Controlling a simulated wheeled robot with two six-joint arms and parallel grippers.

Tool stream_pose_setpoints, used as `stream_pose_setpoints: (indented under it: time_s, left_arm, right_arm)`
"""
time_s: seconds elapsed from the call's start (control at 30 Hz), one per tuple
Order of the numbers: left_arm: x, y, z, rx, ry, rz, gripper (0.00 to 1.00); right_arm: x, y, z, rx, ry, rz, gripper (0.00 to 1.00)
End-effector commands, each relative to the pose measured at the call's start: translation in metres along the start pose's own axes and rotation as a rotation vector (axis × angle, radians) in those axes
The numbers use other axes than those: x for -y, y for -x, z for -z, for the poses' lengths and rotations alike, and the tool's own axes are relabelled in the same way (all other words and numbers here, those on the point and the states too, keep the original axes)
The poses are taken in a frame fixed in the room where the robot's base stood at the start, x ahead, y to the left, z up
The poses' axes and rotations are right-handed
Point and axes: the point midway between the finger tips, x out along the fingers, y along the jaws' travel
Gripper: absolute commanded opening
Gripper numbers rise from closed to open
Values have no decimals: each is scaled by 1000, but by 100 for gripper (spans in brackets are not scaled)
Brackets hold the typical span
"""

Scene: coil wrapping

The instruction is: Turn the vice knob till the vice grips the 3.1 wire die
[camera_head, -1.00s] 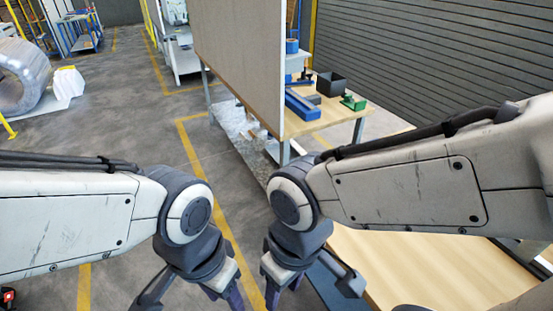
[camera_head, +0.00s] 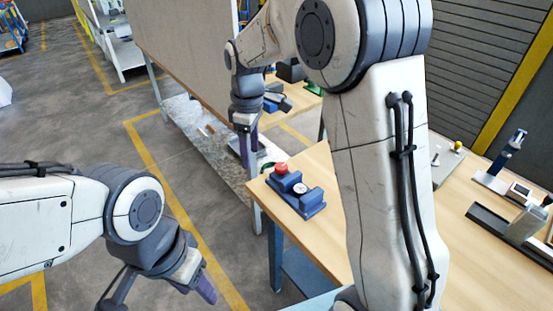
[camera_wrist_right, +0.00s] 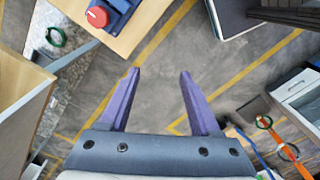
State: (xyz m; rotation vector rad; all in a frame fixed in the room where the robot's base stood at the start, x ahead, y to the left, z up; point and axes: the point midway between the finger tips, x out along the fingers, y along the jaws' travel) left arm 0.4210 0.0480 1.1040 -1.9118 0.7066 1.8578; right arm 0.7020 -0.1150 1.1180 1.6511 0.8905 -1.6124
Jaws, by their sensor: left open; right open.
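A blue vice-like fixture (camera_head: 297,197) with a red knob (camera_head: 281,168) sits at the near left corner of a wooden table. A small round piece (camera_head: 300,188) with a pale face sits on it; it may be the wire die, but no marking is readable. The red knob also shows at the top left of the right wrist view (camera_wrist_right: 97,17). My right gripper (camera_head: 245,140) is open and empty, beyond the table's left edge and apart from the knob; its purple fingers (camera_wrist_right: 161,72) have only floor between them. My left gripper (camera_head: 205,287) is open and low over the floor, left of the table.
The wooden table (camera_head: 470,258) carries a grey measuring device (camera_head: 520,190) and a plate with a yellow ball (camera_head: 457,147) on the right. A tall panel (camera_head: 190,50) stands behind my right gripper. My right arm hides part of the table.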

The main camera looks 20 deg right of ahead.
Motion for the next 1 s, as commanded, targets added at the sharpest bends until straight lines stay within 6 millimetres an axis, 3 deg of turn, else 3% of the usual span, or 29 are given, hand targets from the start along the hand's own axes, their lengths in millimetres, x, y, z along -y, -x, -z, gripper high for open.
stream_pose_setpoints:
  time_s: [0.03,0.1,0.2,0.3,0.47,0.8,1.0]
  left_arm:
    - [0,-6,0,0,0,0,50]
    - [1,-8,0,0,0,0,50]
    - [1,-10,0,0,0,0,50]
    - [1,-11,0,0,0,0,50]
    - [1,-9,0,0,0,0,50]
    - [0,3,0,0,0,0,50]
    - [0,7,0,0,0,0,50]
  right_arm:
    - [-36,-14,-8,8,19,1,64]
    - [-73,-25,-18,15,63,0,64]
    - [-109,-36,-33,23,112,-1,64]
    - [-128,-43,-43,28,139,-1,64]
    - [-134,-55,-48,30,153,0,64]
    - [-134,-116,-50,30,150,2,64]
    - [-134,-141,-51,29,150,0,64]
